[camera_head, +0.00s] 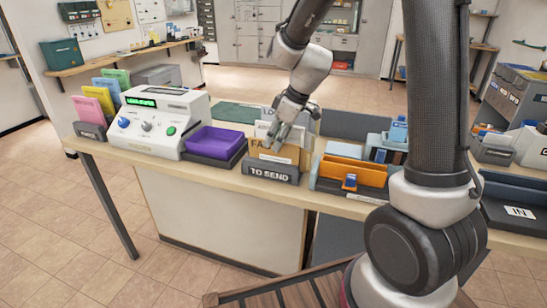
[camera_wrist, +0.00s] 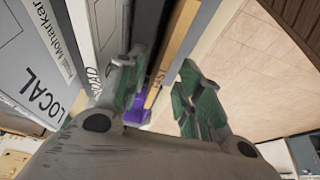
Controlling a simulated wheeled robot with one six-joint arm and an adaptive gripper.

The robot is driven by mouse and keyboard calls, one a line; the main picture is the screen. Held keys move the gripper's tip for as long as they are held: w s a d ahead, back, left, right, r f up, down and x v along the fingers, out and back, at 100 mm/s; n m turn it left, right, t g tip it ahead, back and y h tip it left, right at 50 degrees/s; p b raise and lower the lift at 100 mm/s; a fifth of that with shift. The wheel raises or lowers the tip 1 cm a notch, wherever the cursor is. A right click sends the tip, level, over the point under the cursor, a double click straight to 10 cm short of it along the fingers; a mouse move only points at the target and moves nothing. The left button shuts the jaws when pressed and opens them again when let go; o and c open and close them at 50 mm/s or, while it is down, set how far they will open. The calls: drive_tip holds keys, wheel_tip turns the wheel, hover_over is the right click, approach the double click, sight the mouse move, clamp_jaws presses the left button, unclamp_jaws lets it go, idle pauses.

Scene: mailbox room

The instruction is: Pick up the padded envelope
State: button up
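The tan padded envelope (camera_head: 288,153) stands upright in the grey "TO SEND" holder (camera_head: 271,174) on the counter. My gripper (camera_head: 277,133) is at the holder's top, in front of the paler envelopes, and covers part of the tan one. In the wrist view my gripper (camera_wrist: 161,75) has its two green-padded fingers spread apart, one on each side of the strip. I cannot tell whether either finger touches it.
A white postage machine (camera_head: 158,122) and a purple tray (camera_head: 213,142) stand left of the holder. An orange tray (camera_head: 352,172) stands close on its right. Grey panels marked "LOCAL" (camera_wrist: 40,95) crowd the left finger. Tiled floor (camera_wrist: 245,65) shows right of the strip.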

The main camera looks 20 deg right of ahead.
drive_tip(key=shift+f, duration=0.25)
idle(0.6)
clamp_jaws()
